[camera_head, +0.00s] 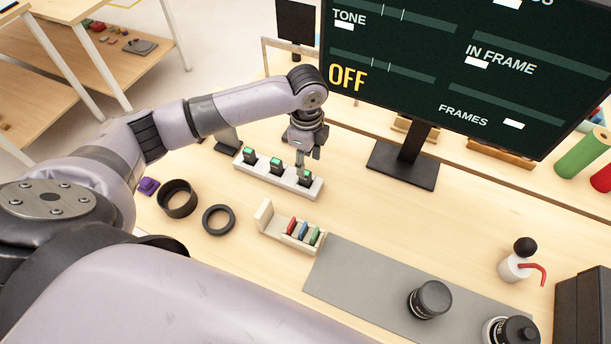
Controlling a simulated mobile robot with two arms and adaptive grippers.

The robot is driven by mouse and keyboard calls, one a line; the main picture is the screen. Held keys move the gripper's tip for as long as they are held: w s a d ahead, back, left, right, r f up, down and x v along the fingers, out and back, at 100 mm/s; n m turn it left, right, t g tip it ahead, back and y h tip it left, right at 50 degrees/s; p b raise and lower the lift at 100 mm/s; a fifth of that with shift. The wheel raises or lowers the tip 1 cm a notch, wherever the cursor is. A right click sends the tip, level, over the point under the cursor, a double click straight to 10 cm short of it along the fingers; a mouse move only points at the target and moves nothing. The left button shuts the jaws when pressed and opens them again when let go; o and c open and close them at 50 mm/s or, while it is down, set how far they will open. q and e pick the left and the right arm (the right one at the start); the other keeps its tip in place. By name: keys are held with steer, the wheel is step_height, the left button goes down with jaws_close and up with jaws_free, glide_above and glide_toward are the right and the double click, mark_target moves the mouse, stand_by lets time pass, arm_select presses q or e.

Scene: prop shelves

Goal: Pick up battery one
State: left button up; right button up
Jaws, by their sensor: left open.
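Three small black batteries with green tops stand in a row in a long white charger (289,183): a left battery (248,155), a middle battery (276,165) and a right battery (305,178). No readable marking shows which one is battery one. My left gripper (301,164) points down at the right battery and is open. Its fingertips are close above or beside that battery's top; I cannot tell whether they touch it. The gripper partly covers the charger behind it. My right gripper is not in view.
A cream holder (264,216) with red, blue and green cards stands in front of the charger. Two black rings (177,198) lie to the left. A monitor stand (402,166) rises behind right. A grey mat (350,270) carries a lens (430,299). A white bottle (514,266) stands right.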

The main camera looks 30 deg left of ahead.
mark_target(305, 179)
arm_select(q)
steer(key=shift+s+f, duration=0.1)
steer(key=shift+f, duration=0.4)
step_height(305, 179, down, 4)
steer(key=shift+s+f+p, duration=0.15)
steer(key=shift+f+p, duration=0.05)
steer(key=shift+p, duration=0.7)
steer(key=shift+f, duration=0.3)
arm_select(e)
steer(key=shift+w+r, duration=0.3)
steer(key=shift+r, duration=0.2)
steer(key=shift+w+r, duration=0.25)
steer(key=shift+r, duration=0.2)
arm_select(q)
steer(key=shift+c, duration=0.3)
jaws_close()
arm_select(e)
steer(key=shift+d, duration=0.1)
